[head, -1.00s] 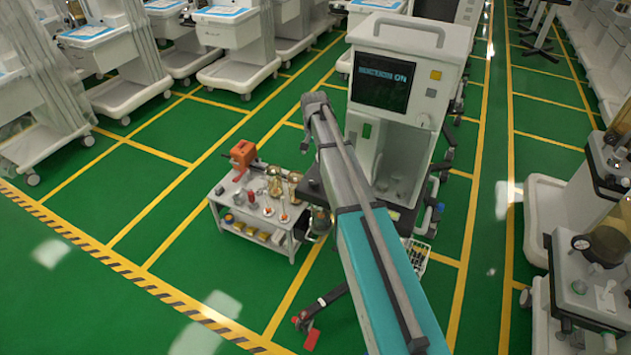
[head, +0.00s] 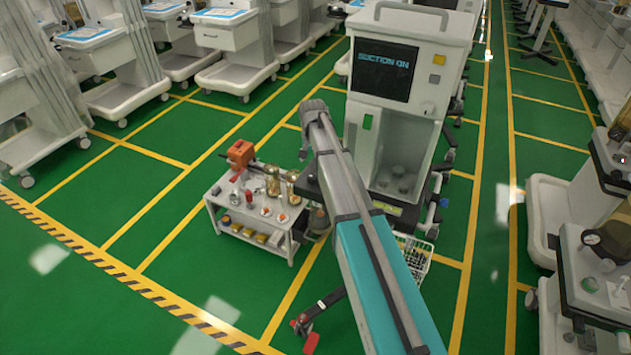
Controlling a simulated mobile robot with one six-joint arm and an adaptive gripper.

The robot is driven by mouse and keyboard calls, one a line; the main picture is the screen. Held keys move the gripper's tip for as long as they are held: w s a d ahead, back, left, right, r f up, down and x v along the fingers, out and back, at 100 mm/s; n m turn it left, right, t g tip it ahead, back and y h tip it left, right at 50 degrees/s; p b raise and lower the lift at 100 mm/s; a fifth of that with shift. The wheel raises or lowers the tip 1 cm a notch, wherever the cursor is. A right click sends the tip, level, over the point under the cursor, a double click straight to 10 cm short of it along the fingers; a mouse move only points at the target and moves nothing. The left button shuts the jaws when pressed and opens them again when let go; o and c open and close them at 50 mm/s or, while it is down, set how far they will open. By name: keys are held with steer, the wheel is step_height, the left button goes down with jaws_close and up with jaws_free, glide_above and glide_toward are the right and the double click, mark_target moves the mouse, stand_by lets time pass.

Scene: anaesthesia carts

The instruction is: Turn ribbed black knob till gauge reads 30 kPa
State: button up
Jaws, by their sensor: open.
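A white machine (head: 403,110) stands ahead, with a dark lit screen (head: 385,70) on its front. A small pale round knob (head: 427,107) shows below the screen's right side. I cannot make out a ribbed black knob or a readable gauge on it. My arm reaches up from the bottom of the head view, past the machine's left side. My gripper (head: 304,148) is a small dark shape below the arm's far end, open and apart from the machine; its fingers are too small to separate. The arm hides part of the machine's lower left.
A low white trolley (head: 272,240) with an orange device (head: 241,153), brass-coloured parts and small items stands left of my arm. A wire basket (head: 418,258) is right of it. White carts line the left and right (head: 605,290). Green floor lies open at left.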

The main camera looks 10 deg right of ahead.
mark_target(313, 177)
steer(key=shift+f+b, duration=3.6)
steer(key=shift+f, duration=0.25)
steer(key=c, duration=1.1)
steer(key=shift+m, duration=0.7)
steer(key=shift+c, duration=0.2)
steer(key=o, duration=1.1)
steer(key=shift+o, duration=0.2)
